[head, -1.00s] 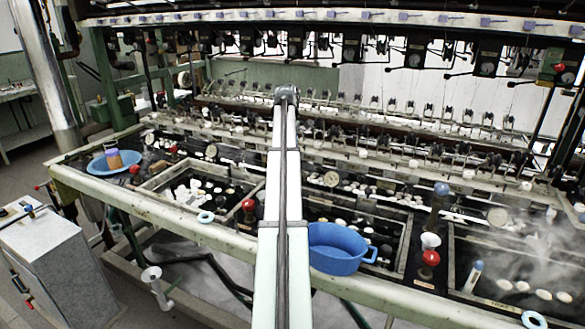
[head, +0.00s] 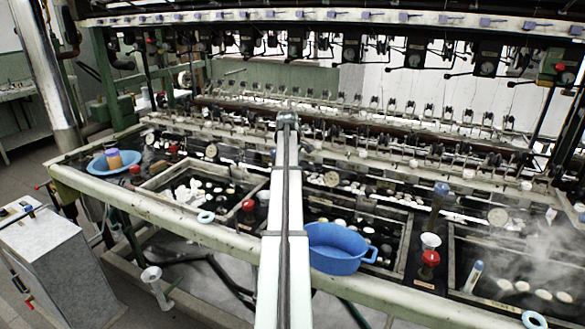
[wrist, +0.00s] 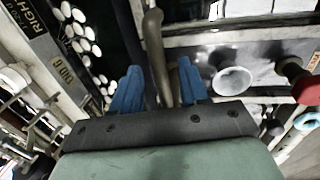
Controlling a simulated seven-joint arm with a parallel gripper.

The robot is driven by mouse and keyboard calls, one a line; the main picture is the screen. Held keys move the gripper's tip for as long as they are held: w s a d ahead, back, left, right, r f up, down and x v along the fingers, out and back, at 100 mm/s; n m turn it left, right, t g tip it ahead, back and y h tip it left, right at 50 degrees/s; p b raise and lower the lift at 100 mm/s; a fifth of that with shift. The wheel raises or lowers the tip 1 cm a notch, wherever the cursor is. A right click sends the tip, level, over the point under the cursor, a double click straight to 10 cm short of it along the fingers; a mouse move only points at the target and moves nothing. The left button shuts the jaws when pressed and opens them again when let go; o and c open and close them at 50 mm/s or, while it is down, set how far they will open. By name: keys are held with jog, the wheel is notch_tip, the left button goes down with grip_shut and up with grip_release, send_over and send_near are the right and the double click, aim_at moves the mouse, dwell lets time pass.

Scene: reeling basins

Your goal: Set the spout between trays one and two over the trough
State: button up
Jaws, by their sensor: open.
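The spout, a dull brown-grey bent pipe (wrist: 154,48), runs down from the top of the wrist view into the gap between my blue fingertips. My gripper (wrist: 157,88) is open around its lower part, with a gap visible on the right side; whether the left finger touches it I cannot tell. In the head view my arm covers the spout, and the gripper is not clearly visible. A tray with a dark basin and pale cocoons (head: 200,185) lies left of my arm. Another tray (head: 408,240) lies to the right. I cannot make out the trough.
A white funnel (wrist: 232,80) and a red knob (wrist: 306,90) stand right of the gripper in the wrist view. A blue tub (head: 338,250) sits at the front rail, right of my arm. A blue bowl (head: 97,165) stands far left. Steam rises at right.

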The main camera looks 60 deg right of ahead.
jog(key=shift+c, duration=0.2)
grip_shut()
dwell(0.3)
jog(key=shift+d, duration=0.1)
jog(key=w+d+n+t+y, duration=0.2)
jog(key=w+d+n, duration=0.4)
jog(key=n, duration=1.1)
jog(key=shift+w+d+n, duration=0.4)
jog(key=shift+d, duration=0.45)
